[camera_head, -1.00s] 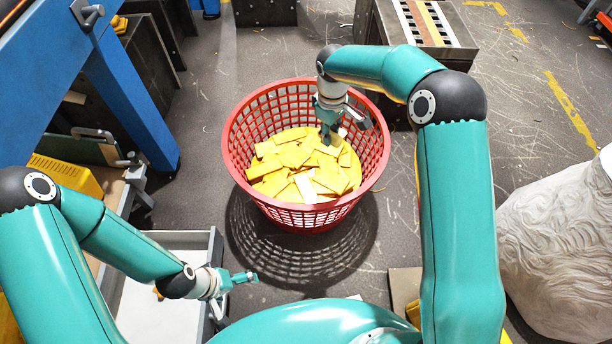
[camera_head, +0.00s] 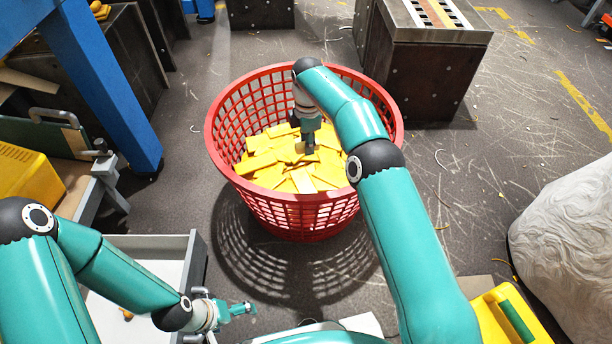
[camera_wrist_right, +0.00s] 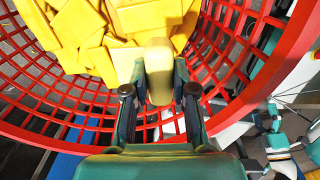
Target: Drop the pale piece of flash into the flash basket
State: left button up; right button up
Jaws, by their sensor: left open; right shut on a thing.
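The flash basket (camera_head: 216,152) is a red, round, open lattice basket on the floor, holding a heap of yellow flash pieces (camera_head: 262,160). My right gripper (camera_head: 308,146) points down inside the basket's rim, over the heap. In the right wrist view, the right gripper (camera_wrist_right: 159,92) is shut on the pale piece of flash (camera_wrist_right: 158,68), a cream block between its fingers. Yellow pieces lie right behind it; I cannot tell whether it touches them. My left gripper (camera_head: 242,309) is open and empty, low in front of the basket, beside the grey tray.
A grey-walled tray (camera_head: 195,262) stands at lower left, near a yellow item (camera_head: 25,180). A yellow jerry can (camera_head: 490,318) is at lower right. A large whitish sack-like thing (camera_head: 565,235) stands at right, a dark metal block (camera_head: 430,75) behind the basket.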

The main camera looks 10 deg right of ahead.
notch_tip(320, 180, down, 19)
jog(key=b, duration=0.7)
jog(key=shift+b, duration=0.4)
jog(key=shift+f, duration=0.55)
jog(key=o, duration=0.9)
jog(key=shift+o, duration=0.2)
jog(key=shift+r, duration=0.1)
jog(key=shift+r, duration=0.25)
notch_tip(320, 180, up, 12)
jog(key=p, duration=0.5)
jog(key=shift+r, duration=0.25)
